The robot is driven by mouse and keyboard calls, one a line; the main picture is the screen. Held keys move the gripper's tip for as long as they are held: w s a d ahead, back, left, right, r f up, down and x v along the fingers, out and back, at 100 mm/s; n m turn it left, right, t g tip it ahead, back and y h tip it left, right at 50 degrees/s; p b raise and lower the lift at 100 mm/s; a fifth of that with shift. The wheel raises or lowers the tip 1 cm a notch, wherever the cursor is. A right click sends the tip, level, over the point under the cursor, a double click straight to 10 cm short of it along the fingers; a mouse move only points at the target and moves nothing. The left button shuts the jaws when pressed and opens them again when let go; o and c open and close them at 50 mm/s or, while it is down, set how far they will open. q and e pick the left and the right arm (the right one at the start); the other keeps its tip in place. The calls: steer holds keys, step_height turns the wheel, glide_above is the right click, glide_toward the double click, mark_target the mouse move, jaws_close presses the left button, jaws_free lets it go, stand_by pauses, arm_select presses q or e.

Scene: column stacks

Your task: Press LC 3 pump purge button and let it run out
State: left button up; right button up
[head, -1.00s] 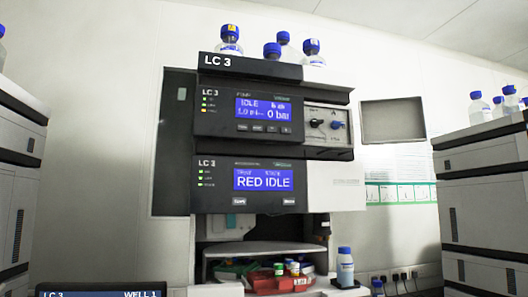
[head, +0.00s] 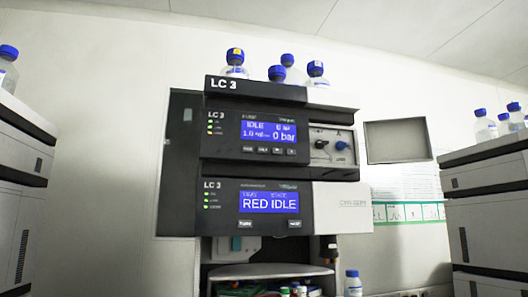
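The LC 3 stack stands in the middle of the head view. Its pump module (head: 222,148) is the upper dark panel, with a blue display (head: 267,131) reading IDLE and 0 bar. A row of small buttons (head: 270,151) sits under that display; their labels are too small to read. The lower LC 3 module (head: 219,222) has a blue display (head: 269,202) reading RED IDLE, with two small buttons below it, also hard to read. Two knobs, one black and one blue (head: 342,145), sit right of the pump display. Neither of my grippers is in view.
Blue-capped bottles (head: 236,66) stand on top of the stack. Other instrument stacks flank it at left (head: 18,200) and right (head: 490,215). A shelf (head: 270,271) with small vials is below, beside another bottle (head: 353,286). The space before the panels looks clear.

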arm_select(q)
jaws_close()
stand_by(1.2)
